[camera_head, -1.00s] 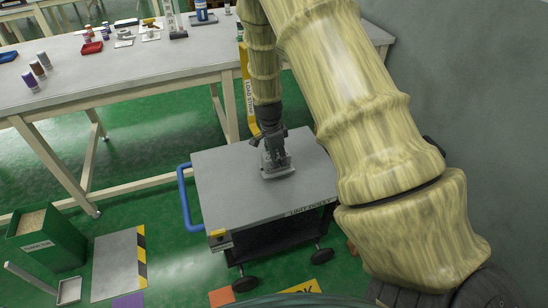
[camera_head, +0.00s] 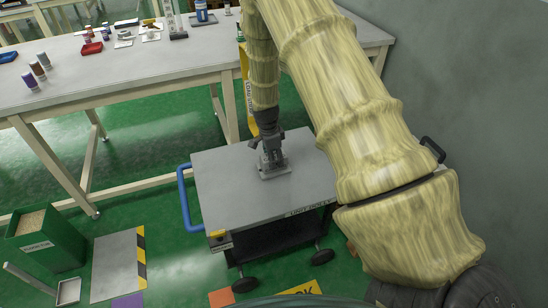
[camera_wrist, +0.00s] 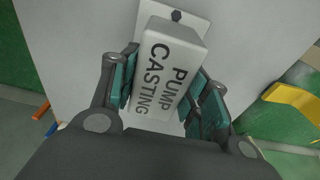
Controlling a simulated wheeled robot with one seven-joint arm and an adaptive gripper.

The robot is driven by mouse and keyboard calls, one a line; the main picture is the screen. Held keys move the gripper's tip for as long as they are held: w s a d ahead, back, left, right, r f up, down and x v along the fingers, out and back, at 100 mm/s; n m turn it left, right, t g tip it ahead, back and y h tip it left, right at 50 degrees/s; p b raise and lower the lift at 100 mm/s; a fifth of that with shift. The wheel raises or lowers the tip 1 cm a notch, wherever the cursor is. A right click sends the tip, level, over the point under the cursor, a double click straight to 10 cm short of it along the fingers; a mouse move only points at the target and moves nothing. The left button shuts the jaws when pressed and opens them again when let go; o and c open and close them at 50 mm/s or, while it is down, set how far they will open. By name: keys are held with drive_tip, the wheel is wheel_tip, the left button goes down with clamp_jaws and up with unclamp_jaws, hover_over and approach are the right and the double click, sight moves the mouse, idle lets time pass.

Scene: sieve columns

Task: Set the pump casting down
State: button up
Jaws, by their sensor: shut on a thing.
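The pump casting (camera_wrist: 165,75) is a pale grey block labelled "PUMP CASTING", with a flat base plate and a small dark knob at one end. In the wrist view it lies between my gripper's (camera_wrist: 163,95) two teal-padded fingers, which are shut on it. In the head view the casting (camera_head: 274,172) is at the grey top of the cart (camera_head: 225,195), with my gripper (camera_head: 270,155) upright over it. Its base looks at or very near the cart top; I cannot tell whether it touches.
The cart has a blue handle (camera_head: 184,198) at its left and a yellow item (camera_head: 217,234) at its front left corner. A long workbench (camera_head: 130,65) with small containers stands behind. A green bin (camera_head: 45,240) is at lower left. The cart top around the casting is clear.

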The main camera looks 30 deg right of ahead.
drive_tip(key=shift+f, duration=0.1)
drive_tip(key=o, duration=1.5)
drive_tip(key=shift+c, duration=0.2)
wheel_tip(320, 180, up, 12)
drive_tip(key=a, duration=0.1)
drive_tip(key=shift+w+a+p, duration=0.15)
drive_tip(key=shift+a+p, duration=0.05)
drive_tip(key=shift+p, duration=0.25)
